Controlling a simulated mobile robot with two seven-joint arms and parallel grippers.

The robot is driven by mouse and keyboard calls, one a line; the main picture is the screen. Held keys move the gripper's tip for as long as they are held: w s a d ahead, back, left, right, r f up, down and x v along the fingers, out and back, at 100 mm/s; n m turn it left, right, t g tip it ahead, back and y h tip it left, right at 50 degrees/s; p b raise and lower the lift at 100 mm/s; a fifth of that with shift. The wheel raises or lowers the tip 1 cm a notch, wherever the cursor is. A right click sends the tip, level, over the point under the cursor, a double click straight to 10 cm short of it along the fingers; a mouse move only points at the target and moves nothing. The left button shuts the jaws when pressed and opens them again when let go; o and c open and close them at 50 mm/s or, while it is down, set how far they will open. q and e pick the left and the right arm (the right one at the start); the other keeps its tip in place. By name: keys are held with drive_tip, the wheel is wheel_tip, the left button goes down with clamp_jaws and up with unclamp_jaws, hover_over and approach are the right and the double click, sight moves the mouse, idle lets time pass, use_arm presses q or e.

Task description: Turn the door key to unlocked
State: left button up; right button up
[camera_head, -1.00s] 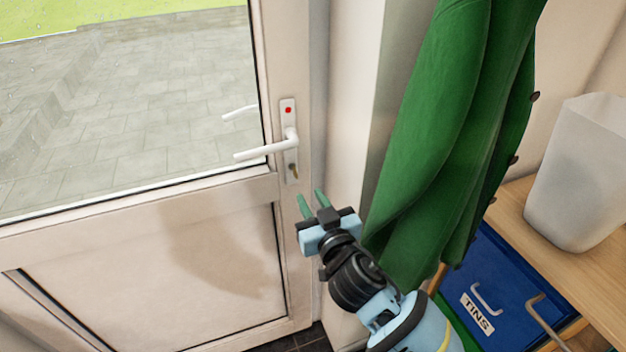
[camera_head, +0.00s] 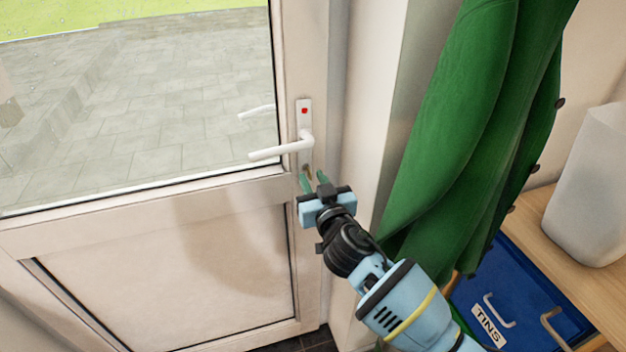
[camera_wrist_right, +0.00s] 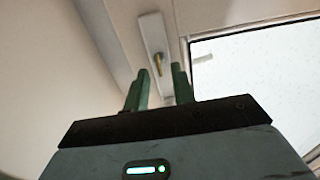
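The white door (camera_head: 270,205) has a handle plate (camera_head: 304,112) with a red dot near its top and a white lever (camera_head: 282,149) pointing left. A small brass key (camera_wrist_right: 157,62) sits in the plate in the right wrist view. In the head view my fingers largely cover the key's spot below the lever. My right gripper (camera_head: 314,180) is open with green fingers, just below the lever. In the wrist view (camera_wrist_right: 160,80) the key shows between and beyond the fingertips; I cannot tell whether they touch it. My left gripper is out of view.
A blue box labelled TINS (camera_head: 525,290) and a wooden shelf (camera_head: 575,268) with a pale bin (camera_head: 592,190) stand at the right. The door's glass is left of the plate.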

drive_tip(key=shift+w+a, duration=0.1)
drive_tip(key=shift+w, duration=0.2)
clamp_jaws()
